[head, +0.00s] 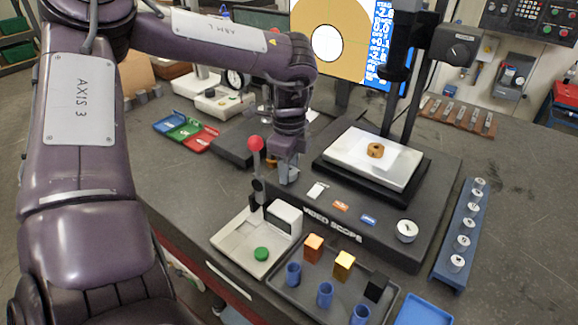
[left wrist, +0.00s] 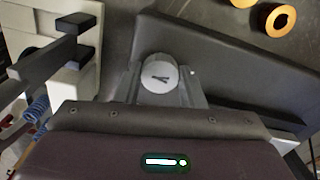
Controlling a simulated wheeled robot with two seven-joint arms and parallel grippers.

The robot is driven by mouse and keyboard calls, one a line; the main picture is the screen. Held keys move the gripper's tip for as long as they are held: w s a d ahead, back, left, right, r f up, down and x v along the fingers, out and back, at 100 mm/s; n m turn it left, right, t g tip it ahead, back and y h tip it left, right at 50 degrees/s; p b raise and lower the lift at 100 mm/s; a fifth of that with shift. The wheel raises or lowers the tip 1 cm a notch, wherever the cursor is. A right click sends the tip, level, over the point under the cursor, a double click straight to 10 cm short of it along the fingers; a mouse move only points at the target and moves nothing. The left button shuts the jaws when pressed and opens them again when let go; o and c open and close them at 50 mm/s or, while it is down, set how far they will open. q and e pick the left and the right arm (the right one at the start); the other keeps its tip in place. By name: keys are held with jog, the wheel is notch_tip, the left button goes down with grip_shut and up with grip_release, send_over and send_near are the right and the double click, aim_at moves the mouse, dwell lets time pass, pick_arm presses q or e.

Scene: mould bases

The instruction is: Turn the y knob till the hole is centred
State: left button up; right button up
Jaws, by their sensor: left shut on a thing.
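My left gripper (head: 288,174) points down at the left end of the video scope base (head: 385,215). In the left wrist view the y knob (left wrist: 158,74), a pale round cap with a dark Y mark, sits between the fingers (left wrist: 160,88), which are shut on it. The arm hides the knob in the head view. A brass part (head: 375,150) with a small hole lies on the white stage plate (head: 350,165). The screen (head: 352,62) shows an orange disc with a white hole, left of a blue readout. The screen's top is cut off. My right gripper is out of view.
A lever press with a red ball (head: 255,143) stands just left of the gripper. A dark tray (head: 330,290) with blue cups and blocks lies in front. Another round knob (head: 407,230) is on the base's right. A blue rack (head: 460,235) stands at right.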

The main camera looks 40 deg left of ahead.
pick_arm(q)
jog(key=m+b, duration=0.1)
jog(key=m, duration=0.1)
jog(key=shift+m, duration=0.4)
jog(key=m, duration=0.3)
jog(key=shift+b, duration=0.3)
jog(key=shift+r+m, duration=0.1)
jog(key=shift+m, duration=1)
jog(key=o, duration=0.9)
jog(key=shift+o, duration=0.4)
